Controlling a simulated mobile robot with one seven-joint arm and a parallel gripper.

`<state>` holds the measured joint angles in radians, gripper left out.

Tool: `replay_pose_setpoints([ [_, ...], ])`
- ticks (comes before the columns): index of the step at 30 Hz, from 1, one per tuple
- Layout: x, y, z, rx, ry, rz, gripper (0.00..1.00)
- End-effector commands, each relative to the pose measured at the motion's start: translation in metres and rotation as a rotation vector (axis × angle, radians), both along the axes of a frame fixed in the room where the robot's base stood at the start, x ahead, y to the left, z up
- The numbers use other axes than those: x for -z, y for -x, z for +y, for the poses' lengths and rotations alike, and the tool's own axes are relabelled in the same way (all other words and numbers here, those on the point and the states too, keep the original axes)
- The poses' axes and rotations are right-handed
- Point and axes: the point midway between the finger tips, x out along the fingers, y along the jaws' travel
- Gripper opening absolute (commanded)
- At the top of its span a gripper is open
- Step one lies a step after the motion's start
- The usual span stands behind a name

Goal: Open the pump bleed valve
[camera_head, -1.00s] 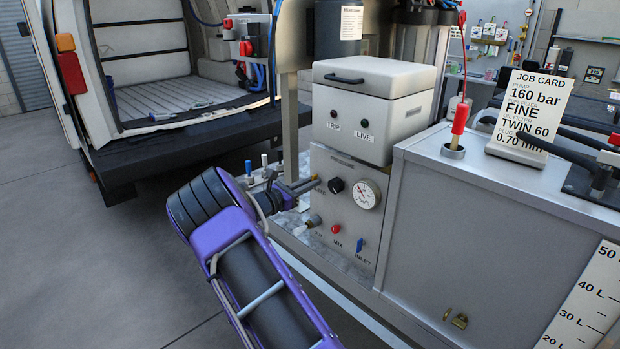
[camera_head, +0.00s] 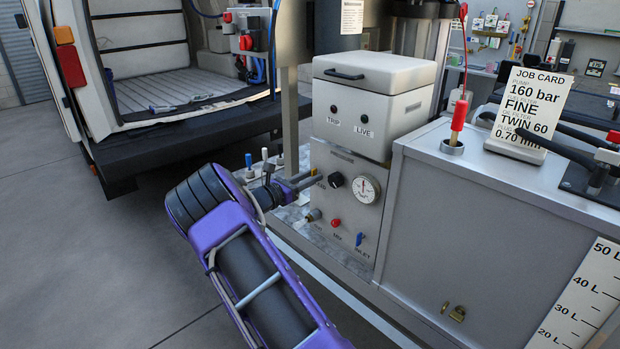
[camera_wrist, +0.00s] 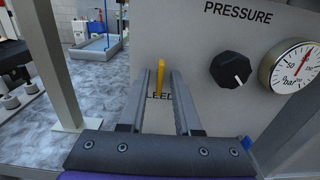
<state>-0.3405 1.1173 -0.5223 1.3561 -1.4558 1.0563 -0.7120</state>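The bleed valve's yellow lever (camera_wrist: 161,76) stands upright on the grey pump panel in the wrist view, above a partly hidden label reading "LEED". My gripper (camera_wrist: 160,73) is open, with one finger on each side of the lever. A gap shows between the lever and each finger, though I cannot tell whether the tips reach past it in depth. In the head view my gripper (camera_head: 316,181) is at the panel's left side, left of the black knob (camera_head: 336,180). The lever is small there and largely merged with the fingertips.
The pressure gauge (camera_head: 366,189) is right of the knob. A red button (camera_head: 335,223) and the blue inlet lever (camera_head: 359,239) sit lower on the panel. A white-lidded box (camera_head: 375,75) is above. A grey post (camera_wrist: 47,60) stands left of my gripper.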

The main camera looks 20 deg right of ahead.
Motion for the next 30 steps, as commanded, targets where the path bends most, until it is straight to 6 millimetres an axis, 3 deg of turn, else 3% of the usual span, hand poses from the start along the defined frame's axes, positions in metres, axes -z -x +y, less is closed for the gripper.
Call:
replay_pose_setpoints([
  [10, 0.000, 0.000, 0.002, 0.000, 0.000, 0.000, 0.39],
  [14, 0.000, 0.004, 0.014, -0.003, 0.000, 0.000, 0.39],
  [30, 0.001, 0.046, 0.130, -0.003, -0.001, 0.000, 0.39],
])
